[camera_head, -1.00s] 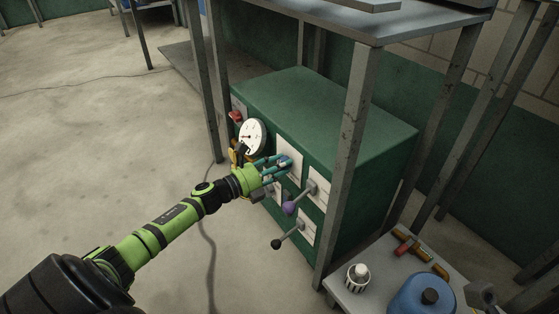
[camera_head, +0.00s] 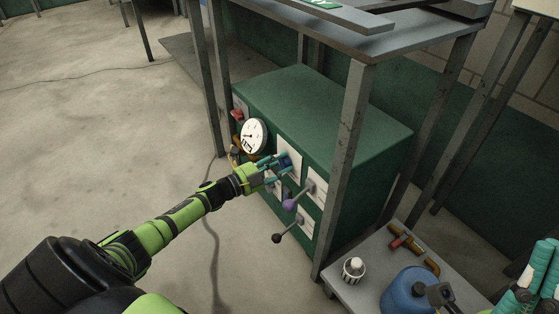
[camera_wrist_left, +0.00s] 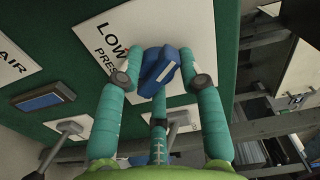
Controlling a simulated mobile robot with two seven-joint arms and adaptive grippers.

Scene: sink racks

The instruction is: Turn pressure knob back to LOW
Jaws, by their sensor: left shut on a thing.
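The pressure knob is blue with a pale stripe; in the left wrist view the knob (camera_wrist_left: 158,72) sits on a white plate (camera_wrist_left: 145,28). The plate reads "LOW" and part of "PRES", left of the knob. The pale stripe slants, and I cannot tell which setting it marks. My left gripper (camera_head: 279,163) is at the green cabinet's front, its teal fingers shut around the knob; the same gripper shows in the left wrist view (camera_wrist_left: 160,80). My right gripper (camera_head: 530,284) is partly in view at the lower right, away from the cabinet; its jaw state is unclear.
A white round gauge (camera_head: 254,136) is left of the knob. A purple-knobbed lever (camera_head: 289,204) and a black-knobbed lever (camera_head: 277,238) stick out below. A grey table leg (camera_head: 346,165) stands right of the panel. A low table with a blue container (camera_head: 405,292) is at lower right.

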